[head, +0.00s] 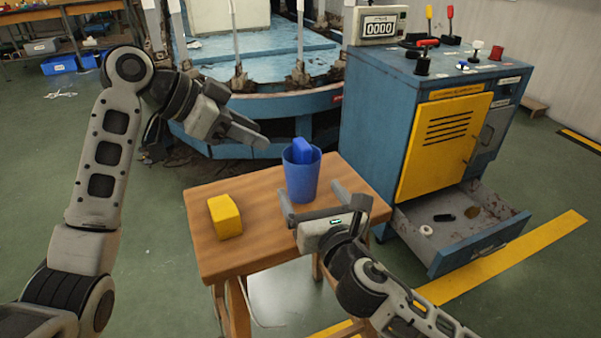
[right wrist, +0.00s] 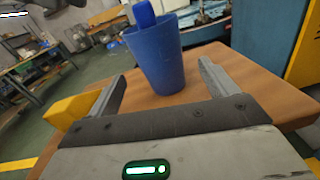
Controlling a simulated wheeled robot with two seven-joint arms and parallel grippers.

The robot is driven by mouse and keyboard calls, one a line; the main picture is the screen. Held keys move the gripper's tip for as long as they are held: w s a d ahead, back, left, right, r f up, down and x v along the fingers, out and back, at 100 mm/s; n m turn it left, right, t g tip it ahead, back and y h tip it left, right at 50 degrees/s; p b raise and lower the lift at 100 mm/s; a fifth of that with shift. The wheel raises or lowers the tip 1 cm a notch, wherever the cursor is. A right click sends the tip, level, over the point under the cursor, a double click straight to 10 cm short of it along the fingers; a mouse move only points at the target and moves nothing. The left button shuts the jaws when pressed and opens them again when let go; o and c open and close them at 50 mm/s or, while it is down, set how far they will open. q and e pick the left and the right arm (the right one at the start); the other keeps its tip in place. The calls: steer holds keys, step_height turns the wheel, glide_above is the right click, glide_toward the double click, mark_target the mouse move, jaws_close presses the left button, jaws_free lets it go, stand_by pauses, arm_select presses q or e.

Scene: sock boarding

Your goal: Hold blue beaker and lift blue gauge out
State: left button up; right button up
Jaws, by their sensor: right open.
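The blue beaker (head: 301,181) stands upright on the small wooden table, near its back right. The blue gauge (head: 302,151) sits in the beaker with its top showing above the rim; its lower part is hidden. In the right wrist view, the beaker (right wrist: 158,60) is ahead of the fingers, with the gauge (right wrist: 144,14) sticking out. My right gripper (head: 312,200) is open, low over the table, with its fingers pointing toward the beaker on either side and nothing between them. My left gripper (head: 262,140) is raised to the left of the beaker; its jaw opening is unclear.
A yellow block (head: 225,217) lies on the left of the wooden table (head: 262,249). A blue cabinet (head: 376,130) with an open drawer (head: 470,245) stands close on the right. A blue machine (head: 290,100) is behind the table. The table's front middle is clear.

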steer(key=x, duration=0.8)
